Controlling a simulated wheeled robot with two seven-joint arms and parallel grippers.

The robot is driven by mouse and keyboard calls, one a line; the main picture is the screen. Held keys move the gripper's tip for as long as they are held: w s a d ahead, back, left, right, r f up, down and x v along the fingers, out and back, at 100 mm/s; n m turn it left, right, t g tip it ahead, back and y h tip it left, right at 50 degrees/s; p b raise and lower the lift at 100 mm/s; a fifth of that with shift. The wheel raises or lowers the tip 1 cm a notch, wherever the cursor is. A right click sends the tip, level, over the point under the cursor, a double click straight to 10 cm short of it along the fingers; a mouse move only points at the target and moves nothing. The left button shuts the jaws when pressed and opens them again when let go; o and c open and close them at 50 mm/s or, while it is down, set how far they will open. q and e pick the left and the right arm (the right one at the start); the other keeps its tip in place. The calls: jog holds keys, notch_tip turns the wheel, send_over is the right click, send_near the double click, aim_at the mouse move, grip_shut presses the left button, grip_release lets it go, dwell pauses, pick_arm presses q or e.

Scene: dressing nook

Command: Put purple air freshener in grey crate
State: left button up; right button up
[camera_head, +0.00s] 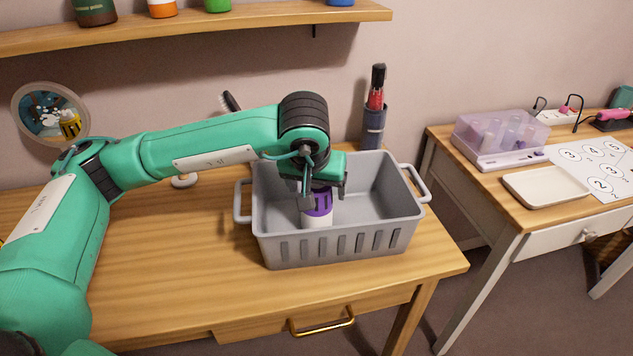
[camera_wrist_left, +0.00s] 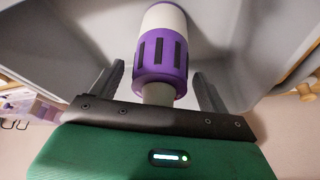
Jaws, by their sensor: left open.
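The purple air freshener (camera_head: 317,207), a white can with a purple top, is upright inside the grey crate (camera_head: 335,246), left of its middle. It also shows in the left wrist view (camera_wrist_left: 162,55). The crate stands on the wooden table, its handles at left and right. My left gripper (camera_head: 318,191) reaches down into the crate over the can. In the left wrist view the gripper (camera_wrist_left: 158,76) is open, with one finger on each side of the purple top and gaps between. The can's lower end is partly hidden by the crate's front wall. My right gripper is out of view.
A dark holder (camera_head: 373,124) with a red-and-black item stands behind the crate. A wall shelf (camera_head: 200,27) with several containers hangs above. A white tray (camera_head: 547,187) and a clear lilac box (camera_head: 500,134) sit on the right table. The wooden table's front (camera_head: 190,290) is clear.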

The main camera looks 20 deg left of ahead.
pick_arm(q)
jog(key=v, duration=1.2)
jog(key=shift+p, duration=0.45)
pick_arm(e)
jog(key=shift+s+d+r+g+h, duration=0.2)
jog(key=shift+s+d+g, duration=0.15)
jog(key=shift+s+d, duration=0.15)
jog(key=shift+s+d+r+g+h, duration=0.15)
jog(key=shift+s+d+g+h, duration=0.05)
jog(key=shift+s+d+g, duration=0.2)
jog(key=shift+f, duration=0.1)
